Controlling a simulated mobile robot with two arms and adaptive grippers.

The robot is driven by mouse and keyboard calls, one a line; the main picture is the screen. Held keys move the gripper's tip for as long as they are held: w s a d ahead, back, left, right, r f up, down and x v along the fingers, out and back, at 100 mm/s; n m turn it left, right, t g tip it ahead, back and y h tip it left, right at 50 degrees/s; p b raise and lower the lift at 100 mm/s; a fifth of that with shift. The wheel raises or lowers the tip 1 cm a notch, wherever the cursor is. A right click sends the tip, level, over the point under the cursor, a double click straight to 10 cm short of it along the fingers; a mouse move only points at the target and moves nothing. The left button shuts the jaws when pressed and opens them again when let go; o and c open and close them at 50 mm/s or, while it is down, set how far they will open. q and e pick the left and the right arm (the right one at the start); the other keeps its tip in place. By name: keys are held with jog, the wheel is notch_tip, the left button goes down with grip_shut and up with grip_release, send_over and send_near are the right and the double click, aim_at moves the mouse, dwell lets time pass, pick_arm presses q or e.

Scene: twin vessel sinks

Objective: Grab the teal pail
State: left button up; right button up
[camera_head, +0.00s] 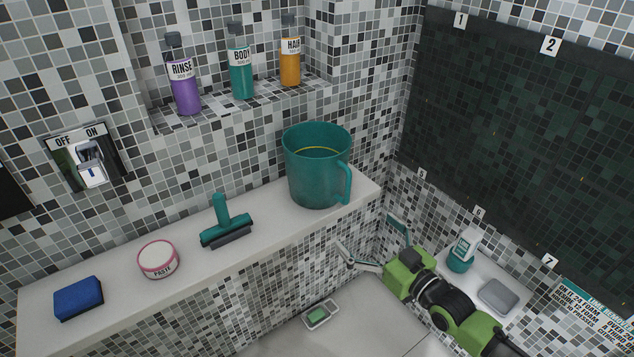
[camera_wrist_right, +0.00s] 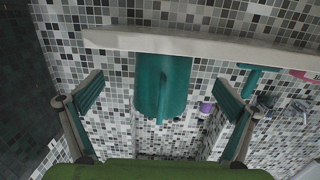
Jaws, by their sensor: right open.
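The teal pail (camera_head: 316,172) stands upright at the right end of the white ledge, its handle on its right side. My right gripper (camera_head: 370,238) is open and empty, below and to the right of the pail, apart from it. In the right wrist view the pail (camera_wrist_right: 160,85) appears in the middle, between the two spread fingers but farther away, with its handle facing the camera. My left gripper is not in view.
On the white ledge (camera_head: 115,285) are a teal squeegee (camera_head: 225,225), a round paste tin (camera_head: 158,260) and a blue sponge (camera_head: 78,298). Three bottles stand in the niche above.

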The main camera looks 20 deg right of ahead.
aim_at(333, 195)
jog(key=shift+y, duration=0.4)
jog(key=w+a+r, duration=0.1)
jog(key=w, duration=0.1)
jog(key=w+a+r, duration=0.1)
jog(key=w, duration=0.2)
jog(key=w+a, duration=0.1)
jog(key=w, duration=0.2)
jog(key=shift+w+a+r, duration=0.1)
jog(key=shift+a+r, duration=0.15)
jog(key=shift+r, duration=0.15)
jog(key=shift+w, duration=0.25)
jog(key=shift+w+a+r+p, duration=0.15)
jog(key=shift+w+a+p, duration=0.2)
jog(key=shift+w, duration=0.1)
jog(key=x, duration=0.3)
jog(key=shift+w+a+r, duration=0.1)
jog(key=shift+w, duration=0.1)
jog(key=shift+w+a, duration=0.15)
jog(key=shift+w, duration=0.15)
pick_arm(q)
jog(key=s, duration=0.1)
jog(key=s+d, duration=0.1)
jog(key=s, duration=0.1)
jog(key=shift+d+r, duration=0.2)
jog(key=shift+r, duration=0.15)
pick_arm(e)
jog(key=shift+w, duration=0.1)
